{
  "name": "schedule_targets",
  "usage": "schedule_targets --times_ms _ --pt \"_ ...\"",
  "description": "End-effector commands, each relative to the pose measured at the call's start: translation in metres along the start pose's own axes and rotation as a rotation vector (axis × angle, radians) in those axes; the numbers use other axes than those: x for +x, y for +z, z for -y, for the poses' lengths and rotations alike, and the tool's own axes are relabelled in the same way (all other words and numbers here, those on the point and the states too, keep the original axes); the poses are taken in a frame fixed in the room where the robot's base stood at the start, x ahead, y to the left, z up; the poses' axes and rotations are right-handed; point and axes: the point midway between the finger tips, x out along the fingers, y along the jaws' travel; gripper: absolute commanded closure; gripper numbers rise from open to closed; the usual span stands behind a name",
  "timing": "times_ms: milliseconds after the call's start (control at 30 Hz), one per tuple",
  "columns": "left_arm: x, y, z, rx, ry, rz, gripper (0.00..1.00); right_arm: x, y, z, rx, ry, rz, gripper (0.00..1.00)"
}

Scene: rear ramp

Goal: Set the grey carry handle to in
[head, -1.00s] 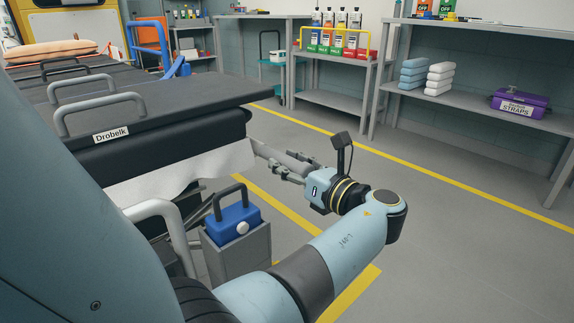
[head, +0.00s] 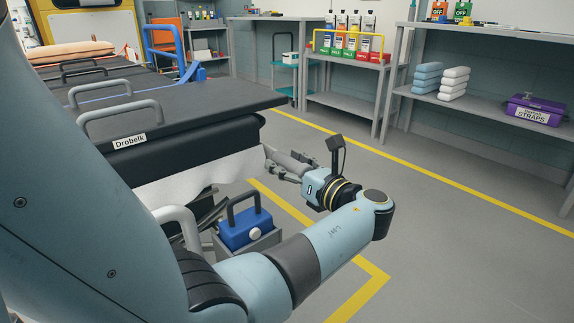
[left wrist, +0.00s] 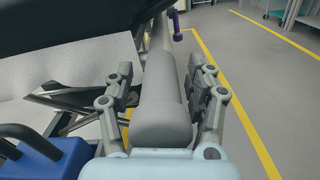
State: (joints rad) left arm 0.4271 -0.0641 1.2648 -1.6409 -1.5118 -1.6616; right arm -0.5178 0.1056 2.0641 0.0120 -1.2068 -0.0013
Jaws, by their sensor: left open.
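The grey carry handle (head: 284,157) is a thick tube that sticks out from under the end of the black stretcher (head: 190,150). In the left wrist view the carry handle (left wrist: 163,105) runs away from me, its rounded end close to my palm. My left gripper (head: 283,165) is at this handle, with one finger on each side of it. In the left wrist view the left gripper (left wrist: 163,88) is open, and gaps show between the fingers and the tube. The handle's inner end is hidden under the stretcher. My right gripper is out of view.
A blue box with a dark handle (head: 243,228) sits in a grey holder below the stretcher. Grey arched rails (head: 120,108) line the stretcher's top. Shelves (head: 480,107) stand along the back wall. The floor to the right is clear, with yellow lines (head: 450,187).

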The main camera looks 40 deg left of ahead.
Motion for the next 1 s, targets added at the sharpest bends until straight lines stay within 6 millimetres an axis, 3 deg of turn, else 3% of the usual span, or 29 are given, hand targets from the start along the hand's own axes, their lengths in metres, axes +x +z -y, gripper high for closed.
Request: schedule_targets --times_ms 233,633,1000 --pt "0.000 0.014 -0.003 -0.004 0.001 0.000 0.45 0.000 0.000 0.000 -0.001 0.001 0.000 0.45" --pt "0.000 0.086 -0.017 -0.004 0.000 0.000 0.45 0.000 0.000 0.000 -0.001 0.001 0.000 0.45" --pt "0.001 0.098 -0.020 0.000 0.001 0.000 0.45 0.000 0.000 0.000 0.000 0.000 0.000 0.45"
